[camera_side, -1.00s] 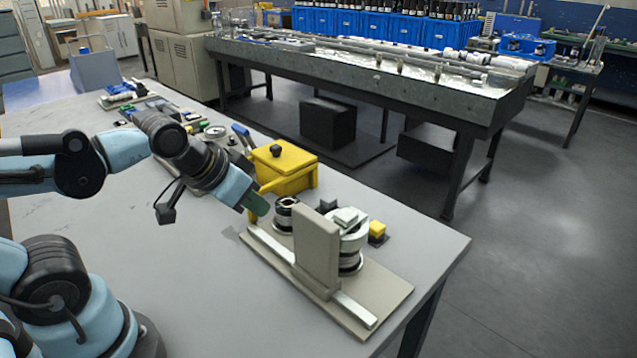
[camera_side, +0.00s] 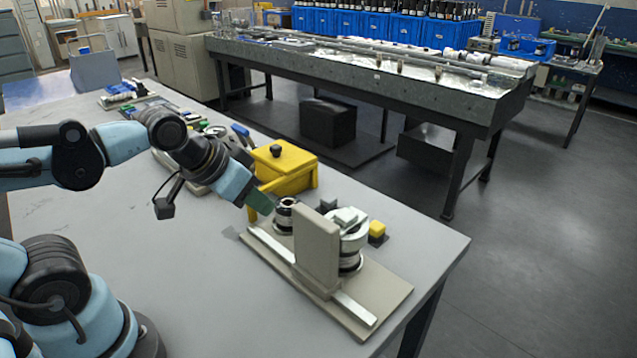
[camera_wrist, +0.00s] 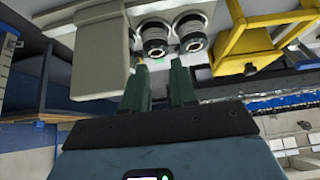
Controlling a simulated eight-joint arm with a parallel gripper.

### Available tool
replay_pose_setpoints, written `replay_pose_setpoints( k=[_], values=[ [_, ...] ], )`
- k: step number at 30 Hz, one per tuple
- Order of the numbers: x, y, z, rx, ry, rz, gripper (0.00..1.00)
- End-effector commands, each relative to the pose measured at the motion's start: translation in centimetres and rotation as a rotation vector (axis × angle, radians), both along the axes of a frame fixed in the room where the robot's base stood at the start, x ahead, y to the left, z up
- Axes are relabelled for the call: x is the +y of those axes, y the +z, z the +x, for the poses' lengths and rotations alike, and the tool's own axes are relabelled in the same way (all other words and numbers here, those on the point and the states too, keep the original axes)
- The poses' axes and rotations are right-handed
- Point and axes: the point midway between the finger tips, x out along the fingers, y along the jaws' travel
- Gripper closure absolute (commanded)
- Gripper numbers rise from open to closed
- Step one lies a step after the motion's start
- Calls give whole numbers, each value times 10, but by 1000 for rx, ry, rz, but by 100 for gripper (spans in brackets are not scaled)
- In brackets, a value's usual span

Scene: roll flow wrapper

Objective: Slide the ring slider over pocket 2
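The beige fixture base (camera_side: 375,290) carries a light rail (camera_side: 270,243), a tall beige upright plate (camera_side: 317,245), and round fittings with dark and metal rings. The smaller fitting (camera_side: 285,212) is left of the plate; the larger pale one (camera_side: 352,240) is behind it. The wrist view shows two round ringed fittings (camera_wrist: 154,38) (camera_wrist: 190,32) and the upright plate (camera_wrist: 92,45). I cannot tell which part is the ring slider or which pocket is number 2. My gripper (camera_wrist: 159,84) is open, its green fingers apart and empty; it is left of the smaller fitting (camera_side: 257,202).
A yellow box (camera_side: 284,166) with a black knob stands close behind my gripper and also shows in the wrist view (camera_wrist: 243,45). A small yellow-topped block (camera_side: 377,230) is right of the larger fitting. The grey tabletop (camera_side: 200,290) in front of the fixture is clear.

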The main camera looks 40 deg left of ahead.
Motion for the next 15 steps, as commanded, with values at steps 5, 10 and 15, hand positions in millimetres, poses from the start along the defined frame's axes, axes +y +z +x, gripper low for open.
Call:
replay_pose_setpoints(
  k=[5, 10, 15],
  values=[
    [0, 41, -1, 0, 0, 0, 51],
    [0, 91, 0, 0, 0, 0, 51],
    [0, 135, -1, 0, 0, 0, 51]
  ],
)
